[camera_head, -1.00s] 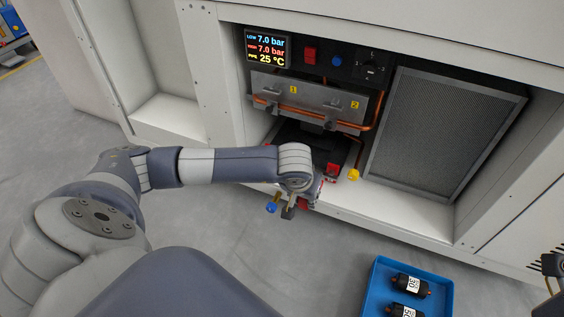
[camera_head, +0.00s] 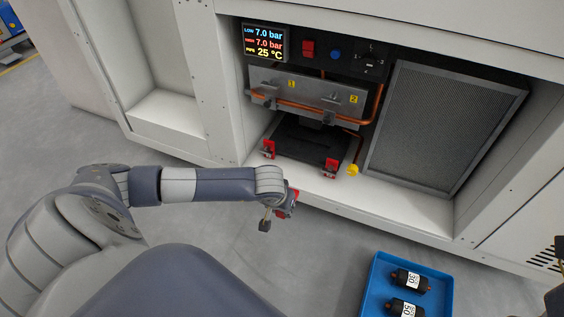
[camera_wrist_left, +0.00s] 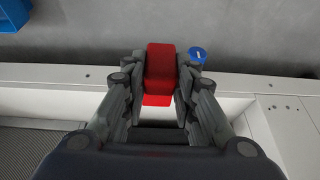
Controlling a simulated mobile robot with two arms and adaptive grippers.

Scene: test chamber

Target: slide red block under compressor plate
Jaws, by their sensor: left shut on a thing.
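My left gripper (camera_head: 276,210) hangs in front of the cabinet's lower edge. In the left wrist view its fingers (camera_wrist_left: 160,85) are shut on a red block (camera_wrist_left: 160,66); the block's red also shows beside the wrist in the head view (camera_head: 292,201). The compressor plate (camera_head: 300,138) is a dark plate low in the cabinet bay, behind and right of the gripper. Red pieces stand at its left front corner (camera_head: 268,148) and right front corner (camera_head: 330,168). The held block is outside the bay, apart from the plate. Only a sliver of what seems my right gripper (camera_head: 560,244) shows at the right edge.
A metal bracket (camera_head: 305,95) with copper pipe hangs above the plate. A yellow cap (camera_head: 353,170) is right of it; a blue cap (camera_wrist_left: 197,55) is close to the held block. A grey filter panel (camera_head: 440,130) stands right. A blue tray (camera_head: 375,290) with dark cylinders lies on the floor.

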